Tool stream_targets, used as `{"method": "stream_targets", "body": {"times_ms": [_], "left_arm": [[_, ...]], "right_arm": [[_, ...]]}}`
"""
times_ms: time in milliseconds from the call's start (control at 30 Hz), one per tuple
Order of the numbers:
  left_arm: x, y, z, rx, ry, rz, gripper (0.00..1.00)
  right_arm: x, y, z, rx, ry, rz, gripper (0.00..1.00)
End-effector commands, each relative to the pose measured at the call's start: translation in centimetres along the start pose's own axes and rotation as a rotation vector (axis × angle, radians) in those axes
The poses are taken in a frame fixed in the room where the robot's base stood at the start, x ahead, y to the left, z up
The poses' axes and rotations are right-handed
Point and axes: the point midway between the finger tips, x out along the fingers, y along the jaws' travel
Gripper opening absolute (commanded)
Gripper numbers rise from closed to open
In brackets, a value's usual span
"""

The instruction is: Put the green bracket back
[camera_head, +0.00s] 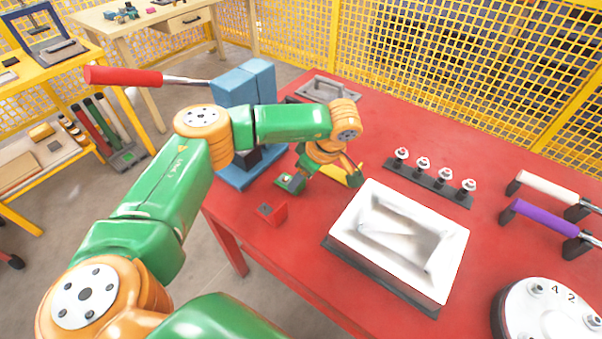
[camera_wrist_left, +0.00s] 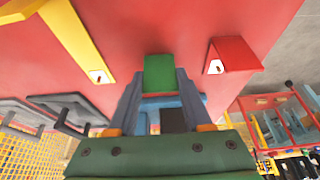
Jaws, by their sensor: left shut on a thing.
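The green bracket (camera_head: 290,182) is at the left part of the red table, between the red bracket (camera_head: 270,212) and the yellow bracket (camera_head: 348,174). My left gripper (camera_head: 300,176) is shut on it. In the left wrist view the green bracket (camera_wrist_left: 158,74) sits between the two fingers of my left gripper (camera_wrist_left: 158,92). There the red bracket (camera_wrist_left: 231,54) is to its right and the yellow bracket (camera_wrist_left: 78,40) to its left, both apart from it. I cannot tell whether the green bracket touches the table. My right gripper is not in view.
A blue press (camera_head: 243,90) with a red lever stands behind the arm. A white tray (camera_head: 345,232) is right of the brackets. A black rail (camera_head: 428,186) with several bolts, a purple handle (camera_head: 545,217) and a round numbered disc (camera_head: 545,310) lie further right. Bare red tabletop surrounds the brackets.

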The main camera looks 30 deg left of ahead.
Motion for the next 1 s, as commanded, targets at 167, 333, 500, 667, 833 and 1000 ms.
{"method": "stream_targets", "body": {"times_ms": [167,333,500,667,833,1000], "left_arm": [[0.3,0.0,0.1,-0.002,0.0,0.002,0.0],[0.6,0.0,0.2,-0.002,0.0,0.001,0.0],[0.5,0.0,0.2,-0.002,0.0,0.001,0.8],[0.5,0.0,0.2,-0.002,0.0,0.001,0.8],[-0.1,0.0,0.1,-0.002,-0.001,0.002,0.8],[-3.5,0.1,0.2,-0.003,0.0,0.008,0.8]], "right_arm": [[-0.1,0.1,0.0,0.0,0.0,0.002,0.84],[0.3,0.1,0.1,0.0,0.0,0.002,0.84],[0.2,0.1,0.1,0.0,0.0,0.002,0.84],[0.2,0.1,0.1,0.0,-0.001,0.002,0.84],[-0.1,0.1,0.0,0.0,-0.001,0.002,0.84],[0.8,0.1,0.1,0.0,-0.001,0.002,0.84]]}}
